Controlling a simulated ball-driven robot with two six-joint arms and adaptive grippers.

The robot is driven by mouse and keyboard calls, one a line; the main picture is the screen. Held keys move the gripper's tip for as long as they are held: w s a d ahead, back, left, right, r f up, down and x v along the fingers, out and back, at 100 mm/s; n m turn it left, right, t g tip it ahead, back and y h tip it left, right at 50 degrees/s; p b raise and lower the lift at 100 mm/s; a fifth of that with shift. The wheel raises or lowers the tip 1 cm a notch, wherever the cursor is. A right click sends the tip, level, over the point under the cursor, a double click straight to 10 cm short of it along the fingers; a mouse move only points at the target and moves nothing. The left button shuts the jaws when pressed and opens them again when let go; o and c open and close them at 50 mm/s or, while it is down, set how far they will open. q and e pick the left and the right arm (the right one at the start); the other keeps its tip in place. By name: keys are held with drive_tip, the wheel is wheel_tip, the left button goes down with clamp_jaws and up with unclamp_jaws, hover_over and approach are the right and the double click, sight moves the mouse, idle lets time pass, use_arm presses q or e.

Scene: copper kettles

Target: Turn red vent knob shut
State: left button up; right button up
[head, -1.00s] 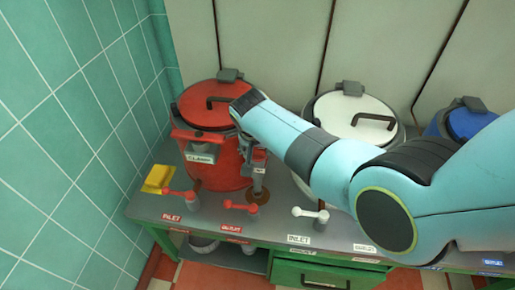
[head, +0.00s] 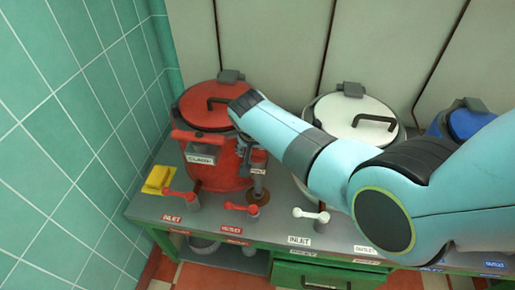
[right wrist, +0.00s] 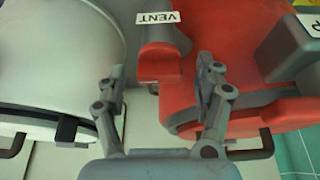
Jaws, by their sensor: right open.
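The red kettle (head: 220,178) stands at the left of the bench with its red lid (head: 207,106) down. The red vent knob (right wrist: 160,69) shows in the right wrist view, below a white VENT label (right wrist: 158,18). My right gripper (right wrist: 161,68) is open, with one finger on each side of the knob. I cannot tell whether either finger touches it. In the head view my right gripper (head: 247,150) is at the kettle's right side, partly hidden by my arm, and the knob is hard to make out. My left gripper is not in view.
A white kettle (head: 354,107) stands close on the right, with a blue kettle (head: 470,122) beyond. Red inlet (head: 180,196) and outlet (head: 241,207) handles and a white handle (head: 311,214) stand along the front.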

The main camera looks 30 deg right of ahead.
drive_tip(key=v, duration=0.7)
drive_tip(key=shift+r, duration=0.25)
drive_tip(key=shift+s+f, duration=0.1)
drive_tip(key=shift+s, duration=0.05)
drive_tip(key=s+d+f+n+g+b, duration=0.1)
drive_tip(key=s+f+b, duration=0.4)
drive_tip(key=s+f, duration=1)
drive_tip(key=s+d+f+n+y+b, duration=0.1)
drive_tip(key=s+d+f+n+b, duration=0.3)
drive_tip(key=s+f, duration=1.2)
drive_tip(key=s+d+f+n+g+y+b, duration=0.1)
drive_tip(key=s+f+b, duration=0.6)
drive_tip(key=s+f, duration=0.9)
drive_tip(key=shift+s+d+n+g, duration=0.3)
drive_tip(key=shift+s+d+n, duration=0.5)
drive_tip(key=shift+d, duration=0.5)
drive_tip(key=shift+w+f, duration=0.1)
drive_tip(key=shift+w, duration=0.05)
